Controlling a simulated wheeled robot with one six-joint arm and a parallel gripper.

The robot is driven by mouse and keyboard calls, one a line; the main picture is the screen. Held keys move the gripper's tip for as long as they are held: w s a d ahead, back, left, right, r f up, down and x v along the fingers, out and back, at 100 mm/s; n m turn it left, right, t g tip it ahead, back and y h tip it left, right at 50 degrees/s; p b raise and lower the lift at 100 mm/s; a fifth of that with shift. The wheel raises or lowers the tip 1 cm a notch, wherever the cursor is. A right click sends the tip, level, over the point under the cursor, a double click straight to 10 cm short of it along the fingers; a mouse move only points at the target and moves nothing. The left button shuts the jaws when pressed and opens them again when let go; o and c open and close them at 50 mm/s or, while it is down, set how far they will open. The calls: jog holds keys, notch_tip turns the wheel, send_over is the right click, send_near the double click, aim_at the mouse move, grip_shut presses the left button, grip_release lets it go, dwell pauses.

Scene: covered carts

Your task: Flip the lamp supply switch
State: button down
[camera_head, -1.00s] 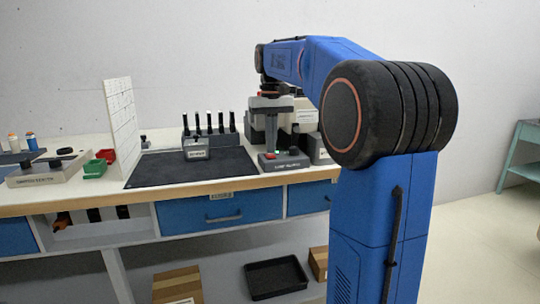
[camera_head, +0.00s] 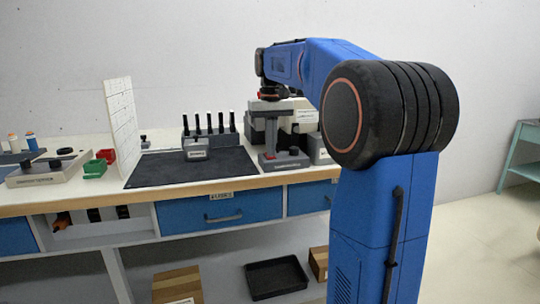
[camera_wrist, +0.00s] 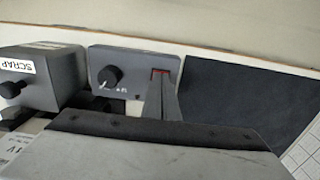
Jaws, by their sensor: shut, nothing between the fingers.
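The supply box (camera_head: 285,163) is a grey unit with a dark knob at the front right of the worktop; its label is too small to read in the head view. In the wrist view the same box (camera_wrist: 135,62) shows its black knob (camera_wrist: 109,76) and a red switch (camera_wrist: 160,71). My gripper (camera_wrist: 161,82) is shut and empty, pointing down with its fingertips at the red switch and partly hiding it. I cannot tell whether they touch. My gripper (camera_head: 270,150) also shows in the head view, over the box's left part. No lit lamp shows on the box.
A grey unit labelled SCRAP (camera_wrist: 30,92) stands close beside the box. A black mat (camera_head: 170,170) lies to the left, with a small grey block (camera_head: 196,149) and a rack of dark pegs (camera_head: 209,135) behind. The worktop's front edge is near.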

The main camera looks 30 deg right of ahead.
notch_tip(320, 180, up, 7)
dwell(0.9)
dwell(0.4)
jog(key=s+a+f+n+t, duration=0.1)
jog(key=s+a+f, duration=0.45)
jog(key=s, duration=0.25)
jog(key=s+a+f+n+t, duration=0.1)
jog(key=s+a+f+t, duration=0.1)
jog(key=s+a+f, duration=0.5)
jog(key=s+a+f+n+t, duration=0.1)
jog(key=s+a+f, duration=0.2)
jog(key=s+f, duration=1.2)
jog(key=shift+s+a+f+t, duration=0.15)
jog(key=shift+f+t, duration=0.25)
jog(key=shift+f, duration=0.2)
